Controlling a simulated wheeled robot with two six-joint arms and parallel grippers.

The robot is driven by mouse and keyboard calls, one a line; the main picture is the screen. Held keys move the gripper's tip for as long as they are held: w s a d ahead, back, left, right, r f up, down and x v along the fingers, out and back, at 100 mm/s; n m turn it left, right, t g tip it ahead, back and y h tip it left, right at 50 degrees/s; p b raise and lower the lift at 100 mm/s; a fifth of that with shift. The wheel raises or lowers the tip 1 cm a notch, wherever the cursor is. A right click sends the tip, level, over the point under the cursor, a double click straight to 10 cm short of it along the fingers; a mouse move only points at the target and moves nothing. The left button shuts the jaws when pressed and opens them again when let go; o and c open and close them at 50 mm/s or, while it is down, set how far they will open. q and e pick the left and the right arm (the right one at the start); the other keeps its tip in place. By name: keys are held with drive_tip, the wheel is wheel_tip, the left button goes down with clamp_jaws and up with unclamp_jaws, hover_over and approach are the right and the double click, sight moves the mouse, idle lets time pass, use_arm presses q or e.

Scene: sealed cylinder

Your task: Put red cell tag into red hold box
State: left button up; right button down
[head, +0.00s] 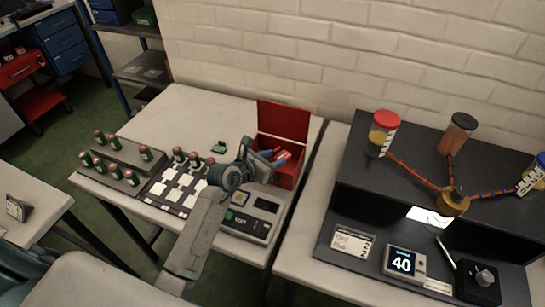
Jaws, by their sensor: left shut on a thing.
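The red hold box (290,180) stands at the back right corner of the middle table, its lid (283,121) raised upright. My left gripper (275,158) reaches to the box's opening from the left and is shut on a small red thing with a pale mark, which looks like the red cell tag (284,154). The tag shows at the fingertips, over or just inside the opening; its height above the box floor I cannot tell. My wrist and fingers hide part of the box's left side. My right gripper is not in view.
A grey tester (250,219) sits in front of the box. Left of it are a card mat (174,189) and dark racks (128,158) with several green, red-topped cells. A small green item (219,147) lies behind. A black stand (363,192) with jars fills the right table.

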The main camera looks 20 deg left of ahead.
use_arm(q)
drive_tip(key=shift+f, duration=0.1)
drive_tip(key=shift+f+b, duration=0.35)
drive_tip(key=shift+f, duration=0.2)
drive_tip(key=o, duration=0.9)
drive_tip(key=shift+o, duration=0.2)
drive_tip(key=shift+r, duration=0.3)
drive_tip(key=shift+r+p, duration=0.45)
drive_tip(key=b+v, duration=0.3)
drive_tip(key=v, duration=0.9)
